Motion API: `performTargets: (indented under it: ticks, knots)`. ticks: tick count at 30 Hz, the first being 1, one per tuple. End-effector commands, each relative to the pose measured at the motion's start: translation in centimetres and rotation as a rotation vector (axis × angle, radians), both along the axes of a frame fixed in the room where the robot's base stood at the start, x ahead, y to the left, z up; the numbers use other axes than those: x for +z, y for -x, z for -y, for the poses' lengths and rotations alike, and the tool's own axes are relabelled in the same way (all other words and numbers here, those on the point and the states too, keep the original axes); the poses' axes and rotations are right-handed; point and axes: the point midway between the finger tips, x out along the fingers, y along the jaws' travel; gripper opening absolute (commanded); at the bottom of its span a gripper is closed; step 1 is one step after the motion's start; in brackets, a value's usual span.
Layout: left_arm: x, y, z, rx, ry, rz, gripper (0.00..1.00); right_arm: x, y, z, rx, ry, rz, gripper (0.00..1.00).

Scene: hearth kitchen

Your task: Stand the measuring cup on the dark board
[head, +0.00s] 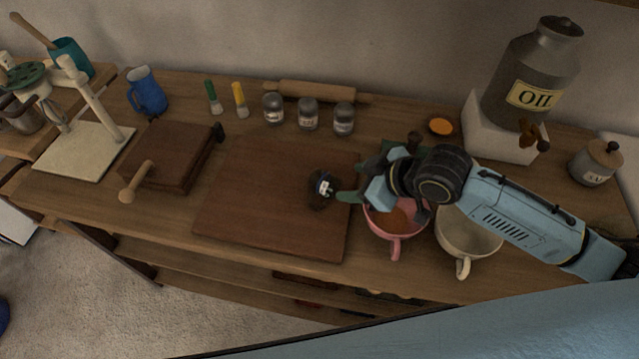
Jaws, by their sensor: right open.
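The dark board (270,205) lies flat in the middle of the counter. A small dark object with white marks (322,188) is on its right part; I cannot tell whether it is the measuring cup. A pink cup with a handle (395,246) stands just right of the board, with something orange-brown inside. A cream cup with a handle (468,245) stands right of it. My right gripper (347,195) is open, over the board's right edge, beside the small dark object and above the pink cup, whose rear is hidden. My left gripper is out of view.
A wooden box with a handle (165,160) and a blue jug (148,92) are at the left. Several jars (308,115) and a rolling pin (310,91) line the back. An oil can (530,80) stands on a white block. The board's left part is clear.

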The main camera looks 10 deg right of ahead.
Motion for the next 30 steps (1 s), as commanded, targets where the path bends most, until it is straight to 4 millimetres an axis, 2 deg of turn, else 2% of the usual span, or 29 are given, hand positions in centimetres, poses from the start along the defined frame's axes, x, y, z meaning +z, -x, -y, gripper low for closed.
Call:
performTargets:
  ticks: [5, 12, 21, 30]
  knots:
    - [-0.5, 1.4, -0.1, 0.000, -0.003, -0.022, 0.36, -2.2, -1.7, -1.5, -0.001, -0.001, 0.001, 0.59]
    - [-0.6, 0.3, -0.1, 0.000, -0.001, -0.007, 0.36, -3.5, -2.6, -2.2, 0.000, 0.001, 0.001, 0.59]
    - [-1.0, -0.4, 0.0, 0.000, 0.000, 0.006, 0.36, -6.6, -4.7, -3.6, 0.000, 0.001, 0.001, 0.59]
    - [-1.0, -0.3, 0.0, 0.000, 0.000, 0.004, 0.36, -7.0, -5.0, -3.9, 0.001, 0.003, 0.002, 0.59]
